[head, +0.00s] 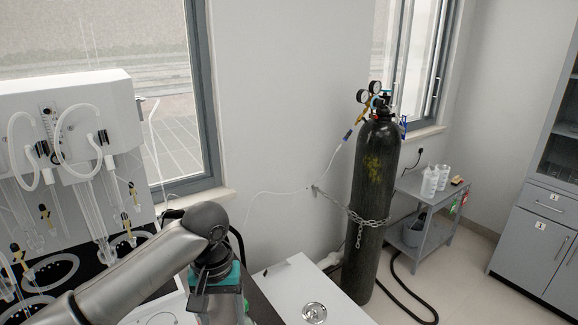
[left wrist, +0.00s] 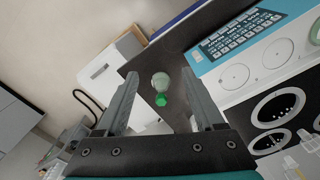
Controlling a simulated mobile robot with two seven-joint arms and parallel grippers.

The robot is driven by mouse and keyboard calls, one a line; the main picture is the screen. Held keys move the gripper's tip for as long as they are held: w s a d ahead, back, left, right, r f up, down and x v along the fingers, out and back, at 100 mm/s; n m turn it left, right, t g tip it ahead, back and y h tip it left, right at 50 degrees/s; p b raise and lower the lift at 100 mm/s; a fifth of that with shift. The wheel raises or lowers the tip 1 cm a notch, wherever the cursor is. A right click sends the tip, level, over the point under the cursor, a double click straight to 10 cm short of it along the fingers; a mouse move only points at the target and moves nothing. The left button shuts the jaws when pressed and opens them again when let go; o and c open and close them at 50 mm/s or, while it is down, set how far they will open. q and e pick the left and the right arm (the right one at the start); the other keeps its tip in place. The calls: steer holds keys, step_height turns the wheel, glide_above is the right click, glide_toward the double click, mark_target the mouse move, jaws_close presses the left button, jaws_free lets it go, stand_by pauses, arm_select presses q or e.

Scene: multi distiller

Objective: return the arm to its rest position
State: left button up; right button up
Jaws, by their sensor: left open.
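My left arm comes in from the left in the head view, and its wrist hangs over the dark bench edge at the lower middle; the fingertips are hard to make out there. In the left wrist view my left gripper (left wrist: 161,76) is open, its two grey fingers wide apart. A small pale bottle with a green cap (left wrist: 162,99) shows between the fingers, on the dark surface beyond them. I cannot tell how far it is from the fingertips, but nothing is clamped. My right gripper is in neither view.
The distiller (head: 75,120) with glass tubes and hoses stands at the left. A black gas cylinder (head: 372,200) is chained at the wall. A grey cart (head: 425,190) and a cabinet (head: 540,230) stand right. A blue-white device (left wrist: 250,50) shows in the wrist view.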

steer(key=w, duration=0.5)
arm_select(q)
steer(key=s+d+f+m+t+h, duration=0.2)
steer(key=s+d+f+m+h, duration=0.1)
steer(key=s+d+f, duration=0.55)
steer(key=s+a+t+y, duration=0.2)
steer(key=s+a+y, duration=0.1)
steer(key=s+a, duration=1)
step_height(320, 180, down, 28)
steer(key=s+g+b, duration=0.2)
steer(key=b, duration=0.5)
steer(key=s+a+f+b, duration=0.1)
steer(key=s+f+b, duration=0.2)
steer(key=s+f, duration=0.5)
steer(key=s+f+g+b, duration=0.1)
steer(key=s+f+b, duration=0.3)
steer(key=s+f, duration=0.4)
step_height(320, 180, down, 6)
steer(key=shift+a+f+b, duration=0.15)
steer(key=shift+a+b, duration=0.15)
steer(key=shift+a, duration=0.1)
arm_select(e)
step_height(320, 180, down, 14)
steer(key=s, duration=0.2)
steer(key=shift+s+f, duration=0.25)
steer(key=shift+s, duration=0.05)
